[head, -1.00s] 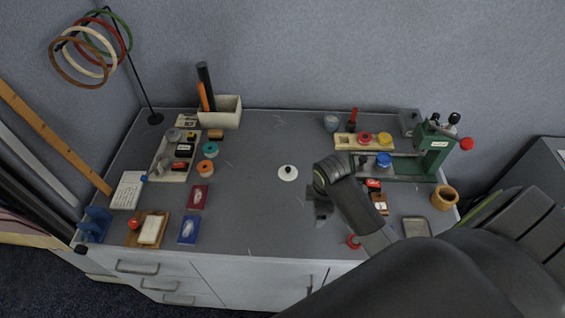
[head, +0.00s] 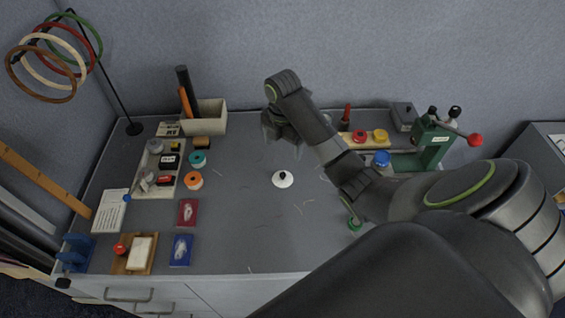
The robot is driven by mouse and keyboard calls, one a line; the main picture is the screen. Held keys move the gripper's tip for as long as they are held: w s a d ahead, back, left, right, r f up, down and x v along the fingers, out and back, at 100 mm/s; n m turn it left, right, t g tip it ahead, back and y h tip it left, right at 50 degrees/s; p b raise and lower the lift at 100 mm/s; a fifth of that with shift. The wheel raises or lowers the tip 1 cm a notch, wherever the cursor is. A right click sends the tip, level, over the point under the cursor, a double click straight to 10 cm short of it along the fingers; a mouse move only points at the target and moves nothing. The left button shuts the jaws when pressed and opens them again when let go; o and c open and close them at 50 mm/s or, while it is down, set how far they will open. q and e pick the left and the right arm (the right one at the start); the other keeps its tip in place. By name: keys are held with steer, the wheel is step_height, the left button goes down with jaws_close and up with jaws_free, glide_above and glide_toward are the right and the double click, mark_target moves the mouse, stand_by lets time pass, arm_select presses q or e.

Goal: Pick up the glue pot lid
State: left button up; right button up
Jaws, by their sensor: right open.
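A white round lid with a black knob (head: 283,181), which looks like the glue pot lid, lies flat on the grey table top near its middle. My right gripper (head: 280,128) is open and hangs above the table, behind the lid and apart from it. Its fingers are dark and partly blurred against the wall and table, and nothing shows between them. My right arm comes in from the lower right and hides much of the table's right side. I cannot make out a glue pot. My left gripper is not in view.
A tray (head: 158,190) of small items stands at the left, beside teal (head: 198,158) and orange (head: 194,180) rolls. A green press (head: 430,148) with a red-knobbed lever stands at the back right. A ring stand (head: 133,128) is at the back left. The table around the lid is clear.

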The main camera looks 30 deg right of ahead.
steer(key=b, duration=0.8)
glide_above(283, 174)
steer(key=f, duration=0.8)
steer(key=shift+s+a+f, duration=0.1)
steer(key=shift+a+f, duration=0.1)
steer(key=shift+f, duration=0.2)
step_height(283, 174, down, 4)
steer(key=shift+d+f+p, duration=0.1)
steer(key=shift+d+p, duration=0.05)
steer(key=shift+p, duration=0.55)
steer(key=shift+f, duration=0.5)
steer(key=c, duration=1)
